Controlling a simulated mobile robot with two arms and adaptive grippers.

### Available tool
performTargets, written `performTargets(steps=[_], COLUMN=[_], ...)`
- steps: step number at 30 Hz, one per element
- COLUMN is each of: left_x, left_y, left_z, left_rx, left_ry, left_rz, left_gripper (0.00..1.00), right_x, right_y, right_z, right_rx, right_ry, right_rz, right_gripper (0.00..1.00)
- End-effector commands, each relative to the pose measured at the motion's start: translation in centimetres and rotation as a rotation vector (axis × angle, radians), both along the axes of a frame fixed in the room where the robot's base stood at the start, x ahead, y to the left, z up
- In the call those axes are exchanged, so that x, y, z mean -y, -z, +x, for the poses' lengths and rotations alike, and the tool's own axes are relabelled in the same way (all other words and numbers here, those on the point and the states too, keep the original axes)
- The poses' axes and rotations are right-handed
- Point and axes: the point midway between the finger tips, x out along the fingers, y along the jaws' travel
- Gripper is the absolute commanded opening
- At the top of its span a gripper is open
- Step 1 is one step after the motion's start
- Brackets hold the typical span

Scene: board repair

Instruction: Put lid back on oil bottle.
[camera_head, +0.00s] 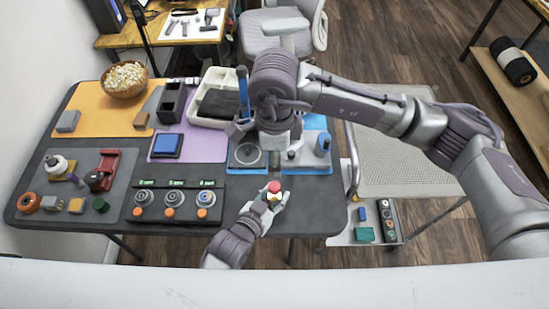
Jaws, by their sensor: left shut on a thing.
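My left gripper (270,197) is low at the table's front edge. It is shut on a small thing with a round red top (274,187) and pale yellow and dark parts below. I cannot tell whether this is the oil bottle, its lid or both. My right gripper (277,148) hangs over the blue mat (318,166) behind it, and its fingers are mostly hidden by its own wrist. A small blue bottle-like thing (323,145) stands on that mat, right of my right gripper.
A dark panel (150,188) with several round dials lies left of my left gripper. A grey mat (122,165) holds a white-and-dark bottle (57,165) and a red clamp-like thing (108,163). A cream tray (222,78) and a popcorn bowl (126,80) stand behind.

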Motion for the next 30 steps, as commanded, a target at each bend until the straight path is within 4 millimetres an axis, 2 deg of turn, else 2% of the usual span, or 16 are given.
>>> performTargets(steps=[3,4,9,20,23,30], left_x=[0.0,0.0,0.0,-0.2,-0.8,-3.1], left_y=[0.0,0.0,0.0,-0.1,-0.5,-2.4], left_z=[0.0,0.0,0.0,-0.4,-1.4,-5.5], left_rx=[0.0,0.0,0.0,-0.001,-0.002,-0.004], left_ry=[0.0,0.0,0.0,0.0,0.0,0.001], left_rz=[0.0,0.0,0.0,0.001,0.001,0.002], left_gripper=[0.0,0.44,0.7,0.7,0.7,0.7], right_x=[0.0,0.0,0.0,0.0,0.0,0.0], right_y=[0.0,0.0,0.0,0.1,0.1,0.1], right_z=[0.0,0.0,0.0,0.0,0.0,0.0], right_rx=[0.0,0.0,0.0,0.0,0.0,0.0], right_ry=[0.0,-0.001,-0.001,-0.001,-0.001,-0.001], right_rz=[0.0,0.0,0.0,0.0,0.0,0.0], right_gripper=[0.58,0.58,0.58,0.58,0.58,0.58])
